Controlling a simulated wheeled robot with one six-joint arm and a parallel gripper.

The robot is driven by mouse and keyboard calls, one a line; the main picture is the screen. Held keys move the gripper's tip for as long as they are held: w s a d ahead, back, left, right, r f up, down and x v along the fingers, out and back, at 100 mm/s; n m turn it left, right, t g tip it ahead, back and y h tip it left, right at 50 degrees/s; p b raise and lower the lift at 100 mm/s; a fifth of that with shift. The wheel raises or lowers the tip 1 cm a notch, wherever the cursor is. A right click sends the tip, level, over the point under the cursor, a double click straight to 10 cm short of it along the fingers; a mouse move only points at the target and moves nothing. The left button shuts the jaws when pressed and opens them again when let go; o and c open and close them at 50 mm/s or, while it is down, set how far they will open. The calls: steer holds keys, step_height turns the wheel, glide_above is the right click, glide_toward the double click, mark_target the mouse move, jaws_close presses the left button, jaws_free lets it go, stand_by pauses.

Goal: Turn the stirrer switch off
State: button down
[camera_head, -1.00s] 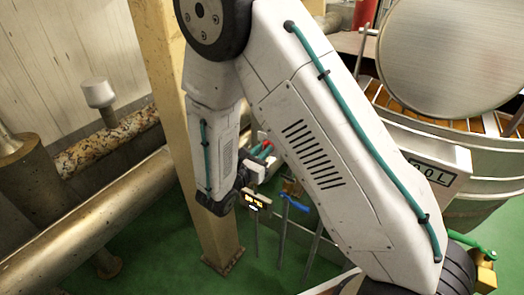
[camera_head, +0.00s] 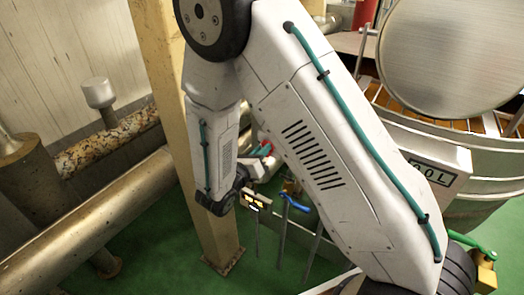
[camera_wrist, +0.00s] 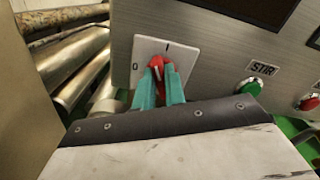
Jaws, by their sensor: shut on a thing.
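In the wrist view, a red rotary switch knob (camera_wrist: 158,66) sits on a white square plate (camera_wrist: 184,53) fixed to a grey metal panel. The plate is marked 0 at the left and I at the top. The knob's pale mark seems to point upward, but its exact angle is hard to tell. My gripper (camera_wrist: 160,85) has its two teal fingers on either side of the red knob, shut on it. The lower part of the knob is hidden between the fingers. In the head view my arm hides most of the panel.
A green button (camera_wrist: 249,88) under a STIR label (camera_wrist: 263,68) and a red button (camera_wrist: 308,102) are to the right on the panel. A yellow post (camera_head: 167,80) and thick pipes (camera_head: 95,225) stand left of my arm. A large kettle (camera_head: 480,170) is at the right.

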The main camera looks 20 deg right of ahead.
steer(key=n, duration=1.2)
steer(key=shift+w+a+f+n, duration=0.15)
steer(key=shift+f+n, duration=0.15)
steer(key=shift+n, duration=0.1)
stand_by(0.3)
steer(key=c, duration=1.5)
jaws_free()
steer(key=shift+a, duration=0.1)
steer(key=shift+o, duration=0.2)
steer(key=v, duration=0.7)
steer(key=shift+s+a, duration=0.25)
